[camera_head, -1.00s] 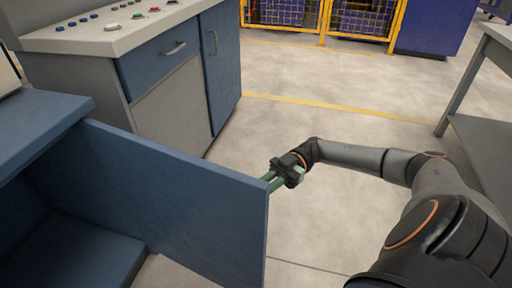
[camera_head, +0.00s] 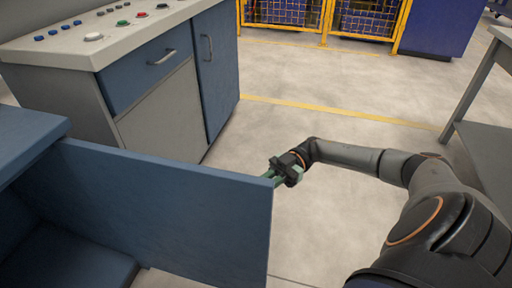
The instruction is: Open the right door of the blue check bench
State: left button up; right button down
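The blue check bench (camera_head: 25,140) is at the lower left, cut off by the frame. Its door (camera_head: 170,205) stands swung open and juts out to the right across the lower middle. The bench's dark blue inside shows to the left of the door. My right gripper (camera_head: 277,177) is at the door's free edge, on the far side. Its green fingers reach behind the door panel, so their tips and any handle there are hidden. I cannot tell whether they grip anything. My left gripper is not in view.
A grey control cabinet (camera_head: 160,125) with buttons, a blue drawer and a blue door stands behind the open door. A grey table (camera_head: 485,150) is at the right. Yellow fencing (camera_head: 330,18) is at the back. The floor (camera_head: 330,75) between is clear.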

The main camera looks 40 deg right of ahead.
jog(key=shift+w, duration=0.1)
dwell(0.3)
jog(key=c, duration=0.9)
grip_release()
jog(key=shift+d, duration=0.1)
jog(key=d+b, duration=0.3)
jog(key=d, duration=0.9)
jog(key=shift+d, duration=0.15)
